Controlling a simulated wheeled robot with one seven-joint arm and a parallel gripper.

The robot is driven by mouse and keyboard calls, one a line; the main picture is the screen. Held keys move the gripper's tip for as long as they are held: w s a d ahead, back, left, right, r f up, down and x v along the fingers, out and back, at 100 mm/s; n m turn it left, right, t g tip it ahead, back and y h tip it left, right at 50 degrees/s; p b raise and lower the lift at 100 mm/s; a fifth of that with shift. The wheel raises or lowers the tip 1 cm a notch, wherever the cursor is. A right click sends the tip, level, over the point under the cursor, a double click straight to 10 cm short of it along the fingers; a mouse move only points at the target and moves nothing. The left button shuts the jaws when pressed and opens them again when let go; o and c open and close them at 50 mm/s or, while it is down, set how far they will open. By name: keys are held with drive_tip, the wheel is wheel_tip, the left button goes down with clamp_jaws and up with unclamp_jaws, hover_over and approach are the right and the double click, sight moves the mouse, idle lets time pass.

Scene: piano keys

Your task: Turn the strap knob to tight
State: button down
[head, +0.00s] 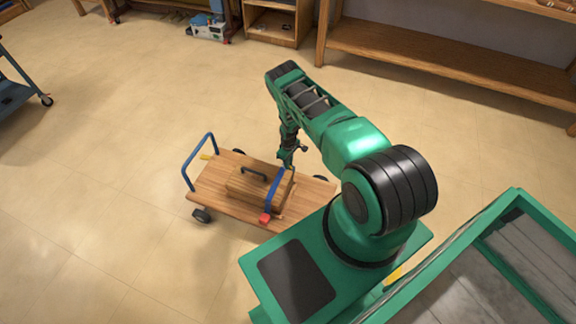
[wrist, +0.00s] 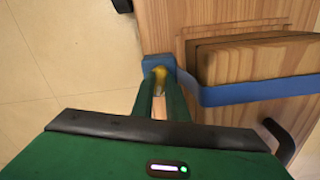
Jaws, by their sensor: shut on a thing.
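A blue strap (head: 274,190) lies across a wooden case (head: 245,185) on a wooden cart. In the wrist view the strap (wrist: 250,94) runs to a blue block (wrist: 157,62) at the board's edge. A small yellow part (wrist: 159,75), which looks like the strap knob, shows at that block. My gripper (wrist: 161,86) is shut on it; the fingers hide most of it, so its turn angle cannot be told. In the head view my gripper (head: 288,165) is at the strap's far end, and the knob is hidden there.
The cart deck (head: 212,180) has a blue push handle (head: 187,163) at left and black wheels. A red block (head: 265,218) sits at the strap's near end. The case has a dark handle (head: 253,172). A shelf bench (head: 440,65) stands behind.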

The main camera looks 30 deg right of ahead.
drive_tip(key=shift+w+r+n, duration=0.1)
drive_tip(key=shift+w+n, duration=0.1)
drive_tip(key=shift+n, duration=0.55)
drive_tip(key=shift+w+r+n, duration=0.1)
drive_tip(key=shift+w+n, duration=0.1)
drive_tip(key=shift+n, duration=0.55)
drive_tip(key=c, duration=1.7)
unclamp_jaws()
drive_tip(key=shift+c, duration=0.2)
drive_tip(key=shift+s+f, duration=0.15)
drive_tip(key=shift+s, duration=0.1)
wheel_tip(320, 180, up, 11)
drive_tip(key=shift+f, duration=0.1)
